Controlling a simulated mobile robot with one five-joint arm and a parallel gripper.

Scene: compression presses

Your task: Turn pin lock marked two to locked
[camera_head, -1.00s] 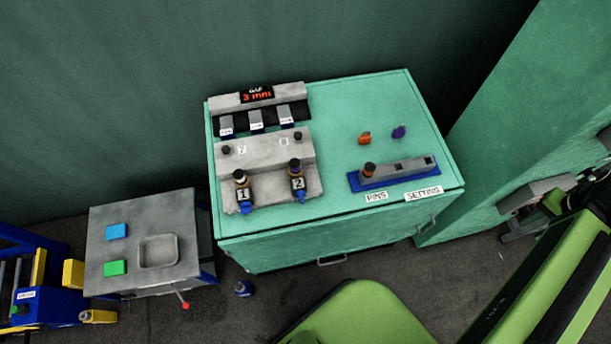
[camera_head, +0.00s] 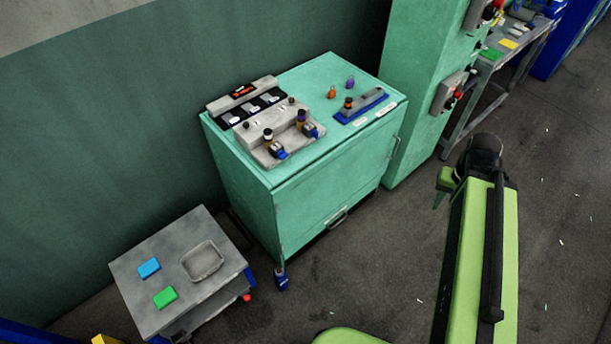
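The pin lock marked two (camera_head: 307,127) is the right one of two locks on the grey fixture block (camera_head: 262,152), on top of the green cabinet. It has a dark top and a blue lower part; its marking and knob position are too small to read now. The other lock (camera_head: 275,147), marked one in the earlier frame, stands to its left. My green arm reaches up at the lower right, to the right of the cabinet and well apart from the locks. Its dark end (camera_head: 478,160) shows, but I cannot make out the gripper fingers.
The green cabinet (camera_head: 333,178) also bears a blue pin tray (camera_head: 362,114) and orange (camera_head: 332,92) and purple (camera_head: 350,83) pins. A grey stand (camera_head: 215,222) with blue and green blocks is at lower left. A tall green machine (camera_head: 420,85) stands right of the cabinet. Open floor lies at right.

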